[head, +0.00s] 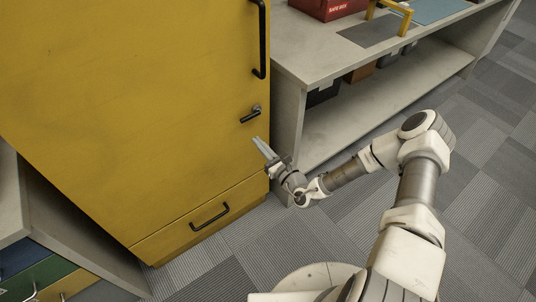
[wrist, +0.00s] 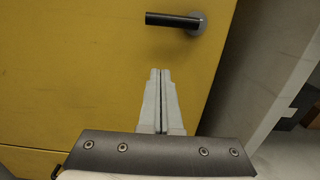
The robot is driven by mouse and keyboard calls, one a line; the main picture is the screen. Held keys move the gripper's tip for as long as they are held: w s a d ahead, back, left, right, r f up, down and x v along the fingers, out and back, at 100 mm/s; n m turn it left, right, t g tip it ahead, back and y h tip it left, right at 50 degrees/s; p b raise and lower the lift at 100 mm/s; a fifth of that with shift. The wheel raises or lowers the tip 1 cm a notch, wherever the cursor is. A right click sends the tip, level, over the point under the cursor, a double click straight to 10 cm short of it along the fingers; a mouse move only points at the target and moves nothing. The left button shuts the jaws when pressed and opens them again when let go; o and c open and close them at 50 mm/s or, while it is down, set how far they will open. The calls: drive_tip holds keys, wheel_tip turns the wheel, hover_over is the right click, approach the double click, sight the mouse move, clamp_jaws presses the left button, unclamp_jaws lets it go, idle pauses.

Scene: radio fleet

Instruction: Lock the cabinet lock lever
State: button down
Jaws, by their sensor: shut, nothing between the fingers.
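The yellow cabinet (head: 130,110) has a dark lock lever (head: 250,116) near its right edge, below a long black vertical handle (head: 262,40). In the head view the lever slants slightly, from its round pivot at the right down to the left. In the wrist view the lever (wrist: 170,19) lies about level, pointing left from its grey round base (wrist: 195,23). My gripper (head: 257,141) is below the lever, apart from it. In the wrist view my gripper (wrist: 160,72) is shut and empty, its fingertips pointing up toward the lever with yellow door between them.
A drawer with a black handle (head: 209,216) is at the cabinet's bottom. A grey bench (head: 350,75) with a red box (head: 328,8) stands to the right. A grey unit with coloured drawers (head: 50,272) is at the left. Carpeted floor (head: 480,150) is open at right.

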sight(250, 115)
drive_tip(key=shift+w+a+r+b, duration=0.15)
drive_tip(key=shift+w+a+r, duration=0.25)
drive_tip(key=shift+r, duration=0.3)
drive_tip(key=shift+w+a+r+b, duration=0.15)
drive_tip(key=shift+w+a+r, duration=0.05)
drive_tip(key=shift+w+r, duration=0.4)
drive_tip(key=shift+w+a+r+b, duration=0.15)
drive_tip(key=shift+w+a+r, duration=0.2)
drive_tip(key=shift+r, duration=0.4)
drive_tip(key=shift+d+r+p, duration=0.1)
drive_tip(key=shift+r+p, duration=0.05)
drive_tip(key=shift+p, duration=0.15)
